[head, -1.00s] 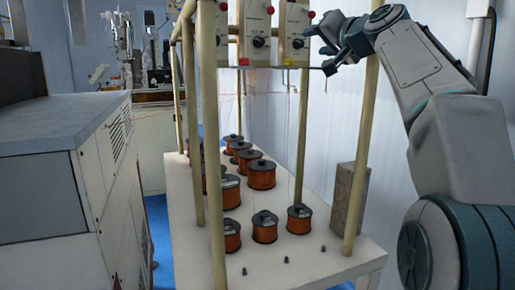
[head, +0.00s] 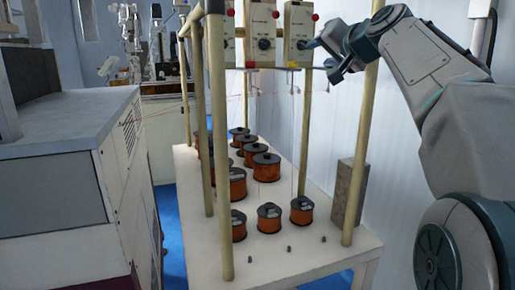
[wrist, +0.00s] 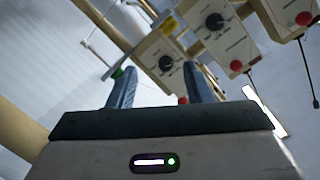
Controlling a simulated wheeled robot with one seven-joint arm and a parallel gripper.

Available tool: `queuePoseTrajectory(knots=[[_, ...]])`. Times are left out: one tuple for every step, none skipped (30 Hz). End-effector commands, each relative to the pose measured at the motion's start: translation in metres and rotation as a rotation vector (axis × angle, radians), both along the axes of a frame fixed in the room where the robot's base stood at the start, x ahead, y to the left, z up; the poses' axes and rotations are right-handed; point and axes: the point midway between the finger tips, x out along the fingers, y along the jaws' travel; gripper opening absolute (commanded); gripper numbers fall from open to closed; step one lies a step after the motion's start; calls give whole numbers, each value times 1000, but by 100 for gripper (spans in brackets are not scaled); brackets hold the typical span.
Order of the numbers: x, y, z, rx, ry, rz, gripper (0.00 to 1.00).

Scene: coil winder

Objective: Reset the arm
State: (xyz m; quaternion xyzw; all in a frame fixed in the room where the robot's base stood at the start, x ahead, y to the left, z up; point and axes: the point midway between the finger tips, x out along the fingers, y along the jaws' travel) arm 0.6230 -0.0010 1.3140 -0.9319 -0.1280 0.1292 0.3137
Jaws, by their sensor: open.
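My gripper (head: 322,56) is at the upper right of the head view, at the end of my raised arm. It is beside the rightmost control box (head: 299,36) on the rack. In the wrist view my gripper (wrist: 160,88) shows two blue fingers standing apart with nothing held between them. Beyond the fingers are several cream control boxes with black dials and red knobs; the nearest control box (wrist: 160,58) appears between and behind the fingertips. Whether a finger touches a box or its rail cannot be told.
A white table (head: 300,262) carries several copper wire spools (head: 269,218) under the rack. Wooden posts (head: 220,150) frame it, one close to my arm. A grey block (head: 348,193) stands at the right. A grey cabinet (head: 60,190) is on the left, with blue floor between.

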Motion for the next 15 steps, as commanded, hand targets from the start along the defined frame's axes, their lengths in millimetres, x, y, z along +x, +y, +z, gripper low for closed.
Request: queuePoseTrajectory(knots=[[-3,3,-2,-13,26,1,46],[-6,4,-6,-22,43,2,46],[-9,6,-12,-36,68,1,46],[-11,8,-18,-46,89,3,46],[-15,9,-24,-59,112,2,46],[-20,11,-33,-78,146,4,46],[-25,13,-40,-94,174,5,46],[-31,14,-49,-113,205,7,46],[-40,17,-60,-138,249,10,46],[-47,18,-70,-158,282,12,46],[-55,19,-80,-178,315,15,46],[-66,21,-93,-204,357,20,46],[-75,21,-103,-224,390,23,46],[-84,22,-113,-245,422,28,46],[-97,23,-126,-271,465,34,46]])
